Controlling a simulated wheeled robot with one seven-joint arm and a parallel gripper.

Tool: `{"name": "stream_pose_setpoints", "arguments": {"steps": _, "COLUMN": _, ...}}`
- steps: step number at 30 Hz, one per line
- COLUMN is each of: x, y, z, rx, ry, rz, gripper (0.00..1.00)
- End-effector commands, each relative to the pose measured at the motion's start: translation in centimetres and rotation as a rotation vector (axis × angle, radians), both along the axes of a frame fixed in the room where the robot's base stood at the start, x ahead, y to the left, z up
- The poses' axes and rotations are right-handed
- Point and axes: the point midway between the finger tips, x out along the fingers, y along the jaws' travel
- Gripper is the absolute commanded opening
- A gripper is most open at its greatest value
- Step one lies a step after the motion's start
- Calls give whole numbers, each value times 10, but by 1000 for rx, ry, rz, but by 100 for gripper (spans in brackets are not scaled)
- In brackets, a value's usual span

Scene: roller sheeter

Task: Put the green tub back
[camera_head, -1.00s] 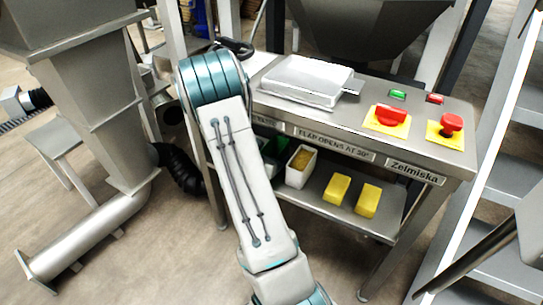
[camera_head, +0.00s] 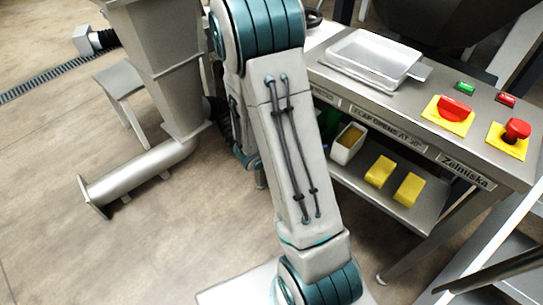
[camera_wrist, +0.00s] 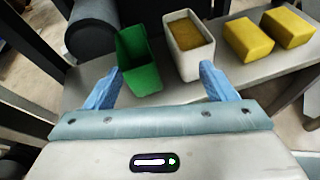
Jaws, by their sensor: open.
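The green tub (camera_wrist: 140,66) stands on the lower shelf in the wrist view, at the left end of the row, its open top showing. In the head view it is nearly all hidden behind my arm. My gripper (camera_wrist: 161,70) is open, its two blue fingers pointing at the shelf. The left finger is close to the green tub's near left side; whether it touches I cannot tell. The right finger is in front of the white tub (camera_wrist: 190,48). Nothing is held between the fingers. My gripper is hidden in the head view.
The white tub (camera_head: 348,142) holds something yellow-brown. Two yellow blocks (camera_head: 380,170) (camera_head: 409,189) sit to its right on the shelf (camera_head: 385,205). Above is the console with a tray (camera_head: 372,58) and red buttons (camera_head: 455,107). A dark cylinder (camera_wrist: 92,33) is left of the green tub.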

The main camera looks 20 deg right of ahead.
Motion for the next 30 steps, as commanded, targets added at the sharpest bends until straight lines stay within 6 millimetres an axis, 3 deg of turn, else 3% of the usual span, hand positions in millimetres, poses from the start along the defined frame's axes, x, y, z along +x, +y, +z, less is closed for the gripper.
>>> {"name": "stream_pose_setpoints", "arguments": {"steps": 3, "x": -25, "y": 2, "z": 23, "rx": 71, "ry": -110, "rz": -178, "gripper": 78}}
{"name": "stream_pose_setpoints", "arguments": {"steps": 8, "x": -58, "y": 15, "z": 40, "rx": 193, "ry": -249, "rz": -411, "gripper": 78}}
{"name": "stream_pose_setpoints", "arguments": {"steps": 15, "x": -97, "y": 55, "z": 55, "rx": 427, "ry": -453, "rz": -734, "gripper": 78}}
{"name": "stream_pose_setpoints", "arguments": {"steps": 21, "x": -115, "y": 102, "z": 67, "rx": 663, "ry": -609, "rz": -982, "gripper": 78}}
{"name": "stream_pose_setpoints", "arguments": {"steps": 30, "x": -120, "y": 177, "z": 94, "rx": 1038, "ry": -780, "rz": -1283, "gripper": 78}}
